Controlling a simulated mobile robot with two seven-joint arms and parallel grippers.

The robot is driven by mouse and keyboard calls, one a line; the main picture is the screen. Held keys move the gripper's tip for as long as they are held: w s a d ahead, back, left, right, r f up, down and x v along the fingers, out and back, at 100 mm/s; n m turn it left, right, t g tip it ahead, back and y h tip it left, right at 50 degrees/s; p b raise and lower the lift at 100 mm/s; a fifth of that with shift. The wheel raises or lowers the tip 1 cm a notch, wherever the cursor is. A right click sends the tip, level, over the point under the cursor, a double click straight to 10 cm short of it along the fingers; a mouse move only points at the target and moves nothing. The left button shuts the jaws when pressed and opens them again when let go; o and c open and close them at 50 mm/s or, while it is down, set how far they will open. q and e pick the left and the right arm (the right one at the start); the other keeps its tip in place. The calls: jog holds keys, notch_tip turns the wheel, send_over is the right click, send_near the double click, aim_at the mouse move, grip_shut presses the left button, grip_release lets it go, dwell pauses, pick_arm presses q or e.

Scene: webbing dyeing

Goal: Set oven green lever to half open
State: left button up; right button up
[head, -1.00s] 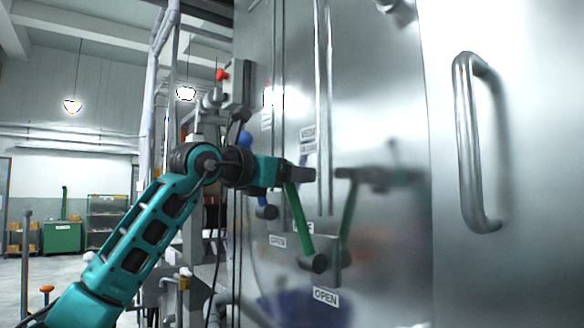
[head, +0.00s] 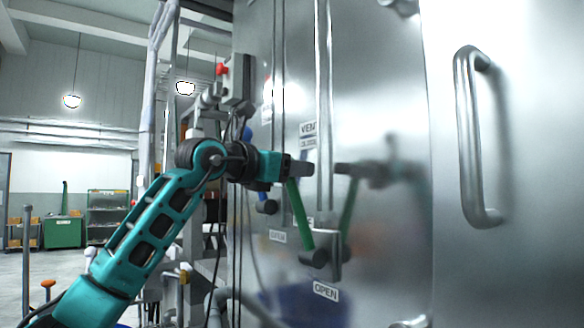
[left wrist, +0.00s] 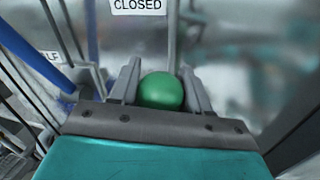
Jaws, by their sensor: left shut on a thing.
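The green lever (head: 300,215) slants up from its pivot block (head: 318,254) on the steel oven front. An "OPEN" label (head: 325,291) sits below the pivot. My left gripper (head: 298,168) is at the lever's upper end. In the left wrist view, the lever's round green knob (left wrist: 161,91) sits between the two fingers of my left gripper (left wrist: 164,84), which is shut on it. A "CLOSED" label (left wrist: 138,5) shows beyond the knob. The lever's shaft is hidden in that view. My right gripper is not in view.
A large vertical steel door handle (head: 467,140) stands to the right. A blue lever (left wrist: 38,50) lies left of my gripper in the left wrist view. A box with a red knob (head: 236,78) and pipes crowd the left side. The shiny oven front mirrors my arm and the lever.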

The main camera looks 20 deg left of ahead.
pick_arm(q)
grip_shut()
jog(key=shift+s+a+f+b, duration=0.2)
jog(key=shift+f+b, duration=0.1)
jog(key=shift+b, duration=0.35)
jog(key=shift+s+a+f+t+b, duration=0.1)
jog(key=shift+s+f+t+b, duration=0.15)
jog(key=shift+b, duration=0.25)
jog(key=s+a+f+n+t+h+b, duration=0.1)
jog(key=s+a+f+t+b, duration=0.3)
jog(key=b, duration=1)
jog(key=shift+s+a+f+n+t+h, duration=0.3)
jog(key=shift+s+a+f+t, duration=0.15)
jog(key=shift+s, duration=0.65)
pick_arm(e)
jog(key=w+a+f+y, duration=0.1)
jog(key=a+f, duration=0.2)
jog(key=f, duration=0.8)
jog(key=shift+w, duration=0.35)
pick_arm(q)
jog(key=shift+a, duration=0.1)
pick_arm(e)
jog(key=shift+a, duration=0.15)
